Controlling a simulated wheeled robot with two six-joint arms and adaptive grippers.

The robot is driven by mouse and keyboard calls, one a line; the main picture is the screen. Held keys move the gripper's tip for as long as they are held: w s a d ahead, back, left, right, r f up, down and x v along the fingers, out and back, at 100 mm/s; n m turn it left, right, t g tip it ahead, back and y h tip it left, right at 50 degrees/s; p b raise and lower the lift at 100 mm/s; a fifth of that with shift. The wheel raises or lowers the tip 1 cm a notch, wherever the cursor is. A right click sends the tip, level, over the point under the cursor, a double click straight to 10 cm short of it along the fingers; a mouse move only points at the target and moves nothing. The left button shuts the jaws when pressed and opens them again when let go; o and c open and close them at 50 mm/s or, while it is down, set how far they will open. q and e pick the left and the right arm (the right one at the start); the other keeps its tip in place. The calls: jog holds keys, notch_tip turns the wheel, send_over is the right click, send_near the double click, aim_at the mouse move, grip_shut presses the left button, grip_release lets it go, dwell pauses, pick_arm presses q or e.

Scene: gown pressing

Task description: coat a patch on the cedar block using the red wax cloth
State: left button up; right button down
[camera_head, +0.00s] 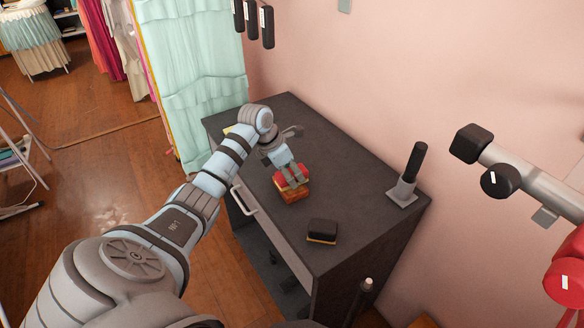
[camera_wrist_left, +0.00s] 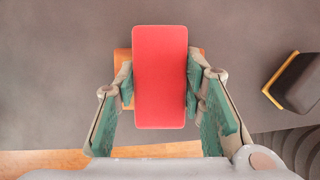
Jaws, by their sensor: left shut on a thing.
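The red wax cloth (camera_head: 279,181) is a red rectangular pad, seen from above in the left wrist view (camera_wrist_left: 160,76). My left gripper (camera_head: 292,178) is shut on it, with a finger on each long side. The orange-brown cedar block (camera_head: 295,196) lies on the dark cabinet top, directly under the cloth. In the left wrist view only the block's edges (camera_wrist_left: 122,57) show past the cloth. Whether cloth and block touch is hard to tell, and the block's top is mostly hidden. My right gripper is not in view.
A black brush-like block with a yellow base (camera_head: 322,231) lies nearer the front of the cabinet top (camera_head: 345,180). A black-handled tool on a grey base (camera_head: 408,178) stands at the right edge. A pipe with a red wheel (camera_head: 567,275) is at far right.

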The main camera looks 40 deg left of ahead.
pick_arm(q)
jog(key=shift+s+a+p, duration=0.2)
jog(key=shift+s, duration=0.4)
jog(key=shift+s+a+p, duration=0.2)
jog(key=shift+s, duration=0.35)
jog(key=shift+s+a+f, duration=0.1)
jog(key=shift+s, duration=0.1)
jog(key=shift+w, duration=0.1)
jog(key=w+b, duration=0.1)
jog(key=w+d, duration=0.1)
jog(key=w+b, duration=0.1)
jog(key=w, duration=0.1)
jog(key=shift+d+b, duration=0.25)
jog(key=shift+b, duration=0.1)
jog(key=shift+w+d, duration=0.1)
jog(key=shift+w, duration=0.15)
jog(key=shift+s+r, duration=0.1)
jog(key=shift+r, duration=0.1)
